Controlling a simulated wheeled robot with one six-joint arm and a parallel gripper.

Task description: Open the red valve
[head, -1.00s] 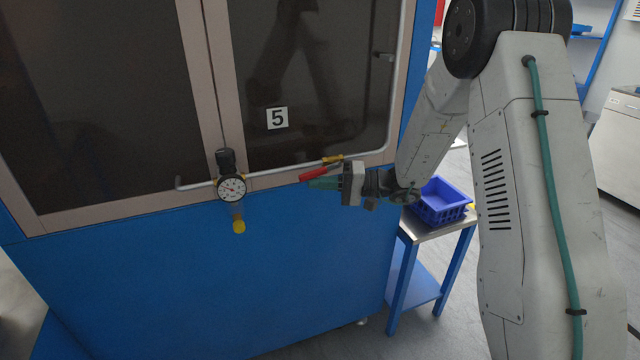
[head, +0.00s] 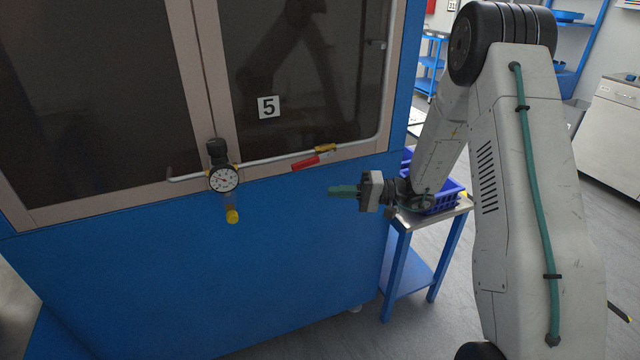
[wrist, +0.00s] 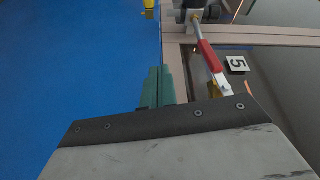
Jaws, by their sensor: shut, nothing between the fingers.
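The red valve handle (head: 306,163) extends left from its brass valve body (head: 325,149) on the thin pipe across the blue cabinet's front. It slants slightly down from the pipe's line. In the wrist view the red handle (wrist: 209,57) lies along the pipe, right of my fingers. My gripper (head: 330,190) has green fingers pressed together with nothing between them. It is below and a little right of the handle, apart from it. In the wrist view the fingertips (wrist: 160,68) point along the blue panel beside the frame edge.
A pressure gauge (head: 223,179) with a yellow-tipped fitting (head: 232,216) hangs on the pipe to the left. A number 5 label (head: 268,107) is on the dark window. A blue crate (head: 440,197) stands on a small table behind my arm. The blue panel's front is clear.

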